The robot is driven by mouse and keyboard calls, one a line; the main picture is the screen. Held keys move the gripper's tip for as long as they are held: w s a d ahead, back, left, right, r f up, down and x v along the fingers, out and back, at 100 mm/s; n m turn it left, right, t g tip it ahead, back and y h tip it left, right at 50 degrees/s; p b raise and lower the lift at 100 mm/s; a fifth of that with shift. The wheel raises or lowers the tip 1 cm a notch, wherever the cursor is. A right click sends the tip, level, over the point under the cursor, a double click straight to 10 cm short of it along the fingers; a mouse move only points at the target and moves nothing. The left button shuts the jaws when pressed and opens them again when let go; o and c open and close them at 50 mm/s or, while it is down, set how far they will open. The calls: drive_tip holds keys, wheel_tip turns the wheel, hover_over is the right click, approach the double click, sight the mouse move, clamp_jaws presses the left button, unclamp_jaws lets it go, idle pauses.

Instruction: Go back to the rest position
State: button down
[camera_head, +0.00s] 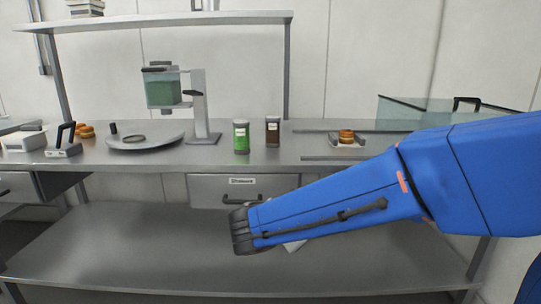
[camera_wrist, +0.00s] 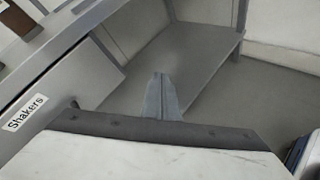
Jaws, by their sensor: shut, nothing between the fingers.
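My blue arm (camera_head: 335,205) reaches in from the right in the head view, in front of the worktable's front edge. Its end is low, in front of the drawer and above the lower shelf. My gripper is mostly hidden behind the arm there; only a small pale piece shows under it. In the wrist view, the fingers of my gripper (camera_wrist: 160,98) are together, with nothing between them. They point over the grey lower shelf. A drawer (camera_head: 243,190) under the worktable looks closed. Its "Shakers" label (camera_wrist: 24,113) shows in the wrist view.
On the worktable (camera_head: 200,156) stand a green jar (camera_head: 241,137), a brown jar (camera_head: 273,131), a dispenser stand (camera_head: 203,105) and a round plate (camera_head: 130,142). A burger-like item (camera_head: 346,136) sits at right, near a glass case (camera_head: 415,108). The lower shelf (camera_head: 120,250) is bare.

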drive_tip(key=s+d+f+m+g+y, duration=0.1)
drive_tip(key=s+d+m+g, duration=0.2)
drive_tip(key=s+d+m, duration=0.45)
drive_tip(key=s+d+f+m+g+y, duration=0.1)
drive_tip(key=s+d+m+g, duration=0.25)
drive_tip(key=d, duration=0.65)
drive_tip(key=s+d+f+m+y, duration=0.2)
drive_tip(key=s+m+y, duration=0.3)
drive_tip(key=s+m, duration=0.6)
drive_tip(key=s+t, duration=0.1)
drive_tip(key=s, duration=0.3)
drive_tip(key=shift+s+f+m+y, duration=0.25)
drive_tip(key=shift+m+y, duration=0.05)
